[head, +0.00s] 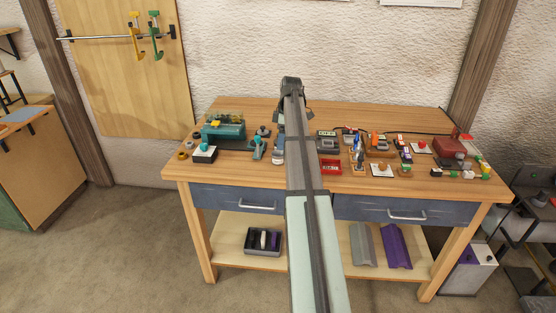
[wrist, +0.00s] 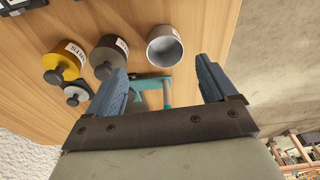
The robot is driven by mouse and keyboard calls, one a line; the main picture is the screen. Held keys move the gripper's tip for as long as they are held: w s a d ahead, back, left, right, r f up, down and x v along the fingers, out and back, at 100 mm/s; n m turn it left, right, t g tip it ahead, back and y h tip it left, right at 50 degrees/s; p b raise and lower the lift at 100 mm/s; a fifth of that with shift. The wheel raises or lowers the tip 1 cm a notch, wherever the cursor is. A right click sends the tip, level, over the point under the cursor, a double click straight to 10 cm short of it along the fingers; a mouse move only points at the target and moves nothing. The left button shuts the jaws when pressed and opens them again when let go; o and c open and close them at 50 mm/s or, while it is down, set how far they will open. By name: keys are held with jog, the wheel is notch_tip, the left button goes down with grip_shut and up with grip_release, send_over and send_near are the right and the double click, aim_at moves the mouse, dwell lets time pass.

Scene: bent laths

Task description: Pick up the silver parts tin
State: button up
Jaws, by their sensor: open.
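In the wrist view, a pale silver round tin (wrist: 165,46) stands on the wooden bench with its open mouth showing a grey inside. A white label is on its side. My gripper (wrist: 161,70) is open, with its two blue fingers apart and nothing held between them. The tin lies beyond the fingertips, roughly in line with the gap. A teal tool (wrist: 150,83) shows between the fingers, nearer than the tin. In the head view my arm crosses the middle of the bench and hides part of it; I cannot make out the silver tin surely there.
A dark grey knobbed tin (wrist: 108,56) and a yellow knobbed tin (wrist: 62,60) stand left of the silver tin. The bench edge runs to its right. In the head view, a teal machine (head: 223,132) and many small items crowd the bench (head: 225,171); its back is clearer.

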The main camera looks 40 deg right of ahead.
aim_at(278, 154)
jog(key=shift+w+a+f, duration=0.1)
jog(key=shift+f, duration=0.6)
jog(key=shift+w+a+f, duration=0.1)
jog(key=shift+f, duration=0.6)
jog(key=f, duration=0.2)
jog(key=a+f, duration=0.1)
jog(key=f, duration=0.1)
jog(key=shift+a+f, duration=0.1)
jog(key=shift+f, duration=0.45)
jog(key=c, duration=1.1)
jog(key=shift+r, duration=0.15)
